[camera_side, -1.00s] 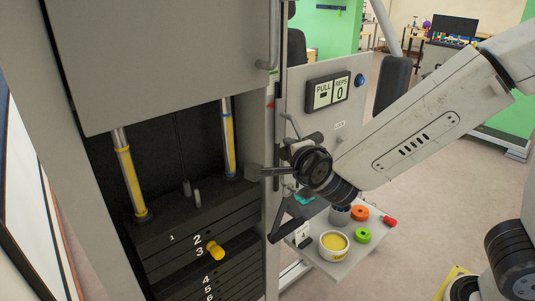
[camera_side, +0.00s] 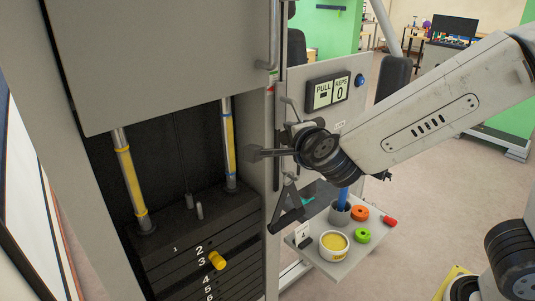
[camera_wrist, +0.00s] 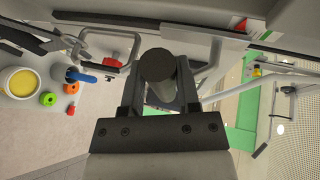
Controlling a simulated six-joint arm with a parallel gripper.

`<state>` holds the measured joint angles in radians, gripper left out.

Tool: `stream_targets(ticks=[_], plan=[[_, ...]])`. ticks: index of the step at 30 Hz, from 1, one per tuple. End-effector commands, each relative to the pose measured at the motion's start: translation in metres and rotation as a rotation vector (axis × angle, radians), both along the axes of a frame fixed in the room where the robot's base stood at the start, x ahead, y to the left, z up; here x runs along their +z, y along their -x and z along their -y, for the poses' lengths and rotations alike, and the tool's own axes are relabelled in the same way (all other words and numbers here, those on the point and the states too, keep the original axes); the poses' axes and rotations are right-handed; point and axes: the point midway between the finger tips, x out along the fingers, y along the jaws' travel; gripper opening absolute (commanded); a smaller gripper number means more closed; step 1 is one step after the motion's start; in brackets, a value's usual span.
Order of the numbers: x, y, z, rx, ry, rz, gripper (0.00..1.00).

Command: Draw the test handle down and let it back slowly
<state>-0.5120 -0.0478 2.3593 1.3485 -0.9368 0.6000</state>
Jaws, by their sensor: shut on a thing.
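The test handle appears as a dark bar (camera_side: 266,153) beside the machine's upright in the side view. In the wrist view its dark round grip (camera_wrist: 158,78) sits between the two fingers of my gripper (camera_wrist: 160,88). My gripper (camera_side: 295,145) is shut on this grip; the wrist partly hides the contact in the side view. The weight stack (camera_side: 165,240) has a yellow pin (camera_side: 217,260) beside the number 3. Only a narrow gap, if any, shows below the third plate. The display (camera_side: 328,91) reads PULL with a dash and REPS 0.
A black hand grip on a triangular strap (camera_side: 289,216) hangs just below my gripper. A small shelf (camera_side: 318,262) holds a yellow-filled tub (camera_side: 334,244), a cup with a blue item (camera_side: 340,212), and orange and green rings. Open floor lies to the right.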

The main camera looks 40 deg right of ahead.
Motion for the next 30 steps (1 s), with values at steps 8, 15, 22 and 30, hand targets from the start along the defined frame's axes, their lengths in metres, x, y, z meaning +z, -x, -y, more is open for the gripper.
stream_targets(ticks=[8,15,22,30], plan=[[0.007,0.001,0.0,0.002,-0.002,-0.007,0.0],[0.016,0.0,0.0,0.002,-0.001,-0.006,0.0],[0.024,0.0,0.0,0.001,0.0,-0.007,0.0],[0.027,0.0,0.0,0.001,-0.001,-0.005,0.91]])
